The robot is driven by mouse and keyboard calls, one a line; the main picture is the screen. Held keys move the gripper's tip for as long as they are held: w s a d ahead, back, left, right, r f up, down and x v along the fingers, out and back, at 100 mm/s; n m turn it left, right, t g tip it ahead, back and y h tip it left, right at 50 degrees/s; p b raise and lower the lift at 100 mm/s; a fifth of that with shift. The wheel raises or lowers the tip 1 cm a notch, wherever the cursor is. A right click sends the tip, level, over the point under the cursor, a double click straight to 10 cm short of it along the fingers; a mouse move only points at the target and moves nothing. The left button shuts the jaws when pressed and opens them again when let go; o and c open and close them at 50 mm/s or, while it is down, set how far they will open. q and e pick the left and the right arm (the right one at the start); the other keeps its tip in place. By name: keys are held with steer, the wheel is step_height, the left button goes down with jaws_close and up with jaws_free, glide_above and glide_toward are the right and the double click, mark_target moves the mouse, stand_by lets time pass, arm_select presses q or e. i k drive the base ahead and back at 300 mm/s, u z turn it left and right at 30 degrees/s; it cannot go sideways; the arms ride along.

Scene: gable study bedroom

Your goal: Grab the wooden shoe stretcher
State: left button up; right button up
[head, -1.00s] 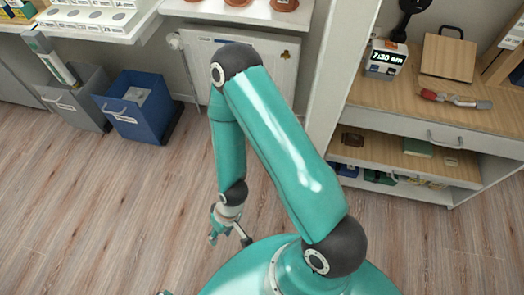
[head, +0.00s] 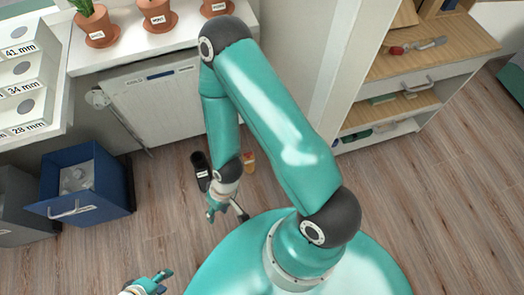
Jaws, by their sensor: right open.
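A small tan, wood-coloured piece (head: 249,161) lies on the floor below the white panel, partly hidden behind my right arm. It may be the wooden shoe stretcher, but too little shows to be sure. A black object with a white label (head: 200,166) is on the other side of the arm, also partly covered. My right gripper (head: 228,212) points down, open and empty, nearer to me than both. My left gripper (head: 150,284) shows only in part at the bottom edge, away from these things; its opening is unclear.
A blue bin (head: 85,185) and a grey bin (head: 18,205) stand at left. Flowerpots (head: 158,15) sit on a white shelf above. A wooden shelf unit (head: 440,50) at right holds a red-and-grey tool (head: 418,47). Floor between the bins and my base is clear.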

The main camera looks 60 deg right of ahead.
mark_target(249, 163)
steer(key=z, duration=0.25)
steer(key=i, duration=0.7)
steer(key=z, duration=0.45)
steer(key=k, duration=0.85)
steer(key=z, duration=0.2)
steer(key=i, duration=0.85)
steer(key=u, duration=0.1)
